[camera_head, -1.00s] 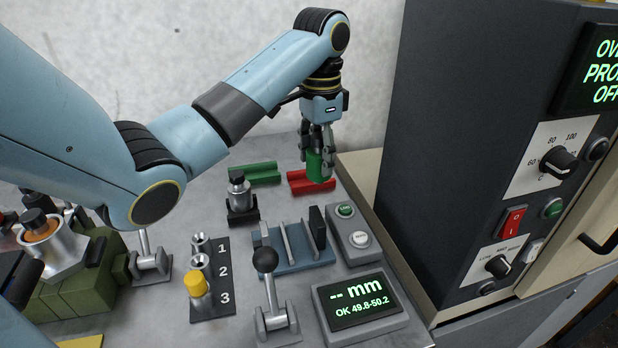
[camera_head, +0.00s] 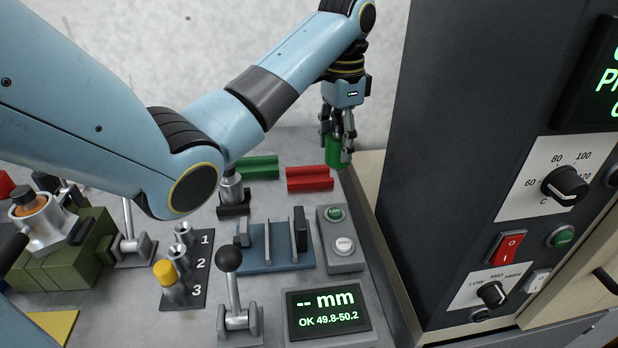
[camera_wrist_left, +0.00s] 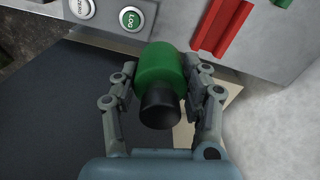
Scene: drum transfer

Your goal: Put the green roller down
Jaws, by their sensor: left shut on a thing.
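The green roller (camera_head: 333,151) is upright in my left gripper (camera_head: 338,136), near the back right edge of the grey bench. In the left wrist view, the fingers of my left gripper (camera_wrist_left: 163,98) close on both sides of the green roller (camera_wrist_left: 160,66), and its black end (camera_wrist_left: 160,108) faces the palm. I cannot tell whether its lower end touches anything. A green V-shaped rest (camera_head: 256,167) and a red V-shaped rest (camera_head: 309,178) lie on the bench to the left of the roller; both look empty. My right gripper is not in view.
A dark grey oven cabinet (camera_head: 450,130) stands close on the right. A button box (camera_head: 340,240), a blue measuring fixture (camera_head: 275,262), a display (camera_head: 327,309) and a black-knobbed lever (camera_head: 230,262) stand in front. A numbered peg stand (camera_head: 198,262) is further left.

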